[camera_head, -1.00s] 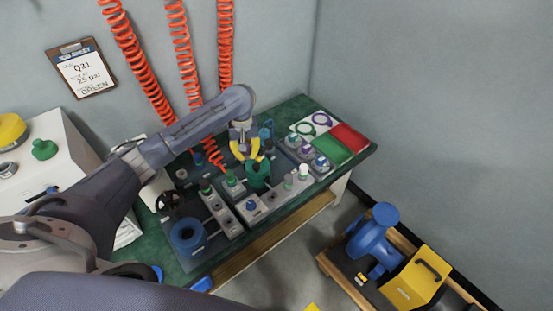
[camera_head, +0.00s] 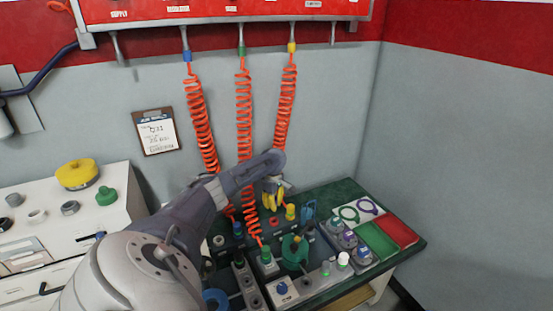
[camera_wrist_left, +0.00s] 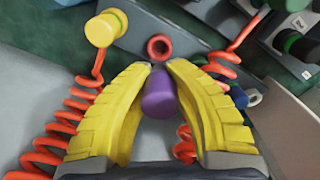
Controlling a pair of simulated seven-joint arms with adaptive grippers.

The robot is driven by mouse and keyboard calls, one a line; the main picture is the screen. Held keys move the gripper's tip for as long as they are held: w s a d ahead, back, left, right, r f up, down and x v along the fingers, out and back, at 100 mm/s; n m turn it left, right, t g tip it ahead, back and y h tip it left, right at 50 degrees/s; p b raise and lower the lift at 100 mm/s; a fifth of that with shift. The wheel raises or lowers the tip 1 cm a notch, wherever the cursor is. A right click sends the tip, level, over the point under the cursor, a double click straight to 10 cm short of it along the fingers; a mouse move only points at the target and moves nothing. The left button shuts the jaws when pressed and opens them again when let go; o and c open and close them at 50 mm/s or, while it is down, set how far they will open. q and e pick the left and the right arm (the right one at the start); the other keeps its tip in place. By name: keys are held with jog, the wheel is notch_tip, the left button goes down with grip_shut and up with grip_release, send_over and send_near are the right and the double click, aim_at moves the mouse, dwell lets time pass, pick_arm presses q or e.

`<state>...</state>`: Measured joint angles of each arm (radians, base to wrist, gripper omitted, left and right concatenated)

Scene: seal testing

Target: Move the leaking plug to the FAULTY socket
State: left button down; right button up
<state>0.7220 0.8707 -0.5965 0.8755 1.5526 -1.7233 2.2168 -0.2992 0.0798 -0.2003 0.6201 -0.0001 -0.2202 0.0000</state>
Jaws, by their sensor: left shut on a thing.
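My left gripper (camera_head: 273,198) has yellow fingers and hangs over the back of the bench. In the left wrist view, the left gripper (camera_wrist_left: 160,68) is shut on a purple plug (camera_wrist_left: 158,97), which sits between the fingers. A red ring-shaped socket (camera_wrist_left: 159,48) lies just beyond the fingertips; I cannot tell whether the plug touches it. A yellow connector (camera_wrist_left: 102,29) on a red coiled hose stands to its left. In the head view the plug is hidden by the fingers. I cannot read any FAULTY label. My right gripper is out of view.
Red coiled hoses (camera_head: 202,125) hang down close around the arm. A green ring-shaped body (camera_head: 295,252) stands in front of the gripper. Green (camera_head: 380,241) and red (camera_head: 401,230) panels lie at the right. A white cabinet (camera_head: 120,178) stands at the left.

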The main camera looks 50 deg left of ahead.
aim_at(274, 218)
pick_arm(q)
jog(key=shift+f, duration=2.65)
jog(key=shift+f, duration=1.45)
jog(key=c, duration=1.3)
grip_release()
jog(key=shift+r, duration=6)
